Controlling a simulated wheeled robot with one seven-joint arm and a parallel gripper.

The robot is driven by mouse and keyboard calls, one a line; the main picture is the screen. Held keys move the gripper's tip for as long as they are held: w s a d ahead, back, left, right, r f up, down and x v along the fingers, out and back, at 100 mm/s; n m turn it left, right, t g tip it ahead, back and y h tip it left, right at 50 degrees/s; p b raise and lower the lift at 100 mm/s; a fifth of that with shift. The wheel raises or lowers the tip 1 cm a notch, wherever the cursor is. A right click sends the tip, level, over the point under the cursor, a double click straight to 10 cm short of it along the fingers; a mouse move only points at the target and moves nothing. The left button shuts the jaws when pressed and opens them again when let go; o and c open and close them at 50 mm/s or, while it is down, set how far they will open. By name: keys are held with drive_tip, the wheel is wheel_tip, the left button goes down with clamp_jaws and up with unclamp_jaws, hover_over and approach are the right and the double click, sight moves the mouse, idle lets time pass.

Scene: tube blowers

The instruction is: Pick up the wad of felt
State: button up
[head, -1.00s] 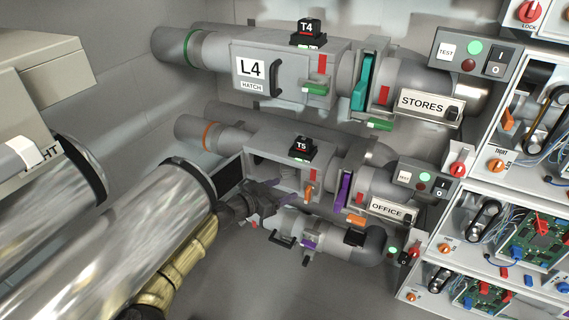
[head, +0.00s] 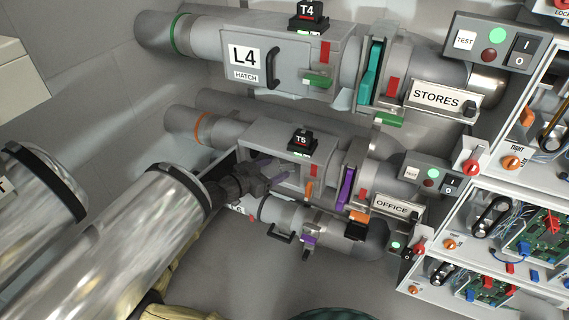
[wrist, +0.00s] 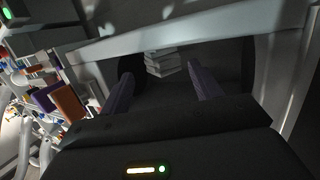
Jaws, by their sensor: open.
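The wad of felt appears to be the pale grey, layered lump (wrist: 163,62) inside the dark tube in the wrist view. It lies ahead of my gripper (wrist: 160,72), in line with the gap between the two purple-grey fingers. The fingers are apart with nothing gripped, and a gap seems to remain before the lump. In the head view, my gripper (head: 281,172) is at the open hatch of the T5 tube housing (head: 325,150), its fingers pointing into the opening. The lump is hidden in the head view.
The hatch rim (wrist: 190,36) crosses close above my fingers in the wrist view. The closed L4 hatch (head: 257,65) is above, on the T4 tube. A purple slide plate (head: 346,188) and an orange handle (head: 309,190) stand right of the opening. A lower pipe (head: 285,212) runs beneath.

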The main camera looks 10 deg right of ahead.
drive_tip(key=shift+b+x, duration=0.3)
drive_tip(key=shift+x, duration=0.95)
drive_tip(key=shift+s, duration=0.1)
drive_tip(key=shift+d, duration=0.1)
drive_tip(key=b+x, duration=0.1)
drive_tip(key=x, duration=0.4)
drive_tip(key=shift+w, duration=0.25)
drive_tip(key=c, duration=0.7)
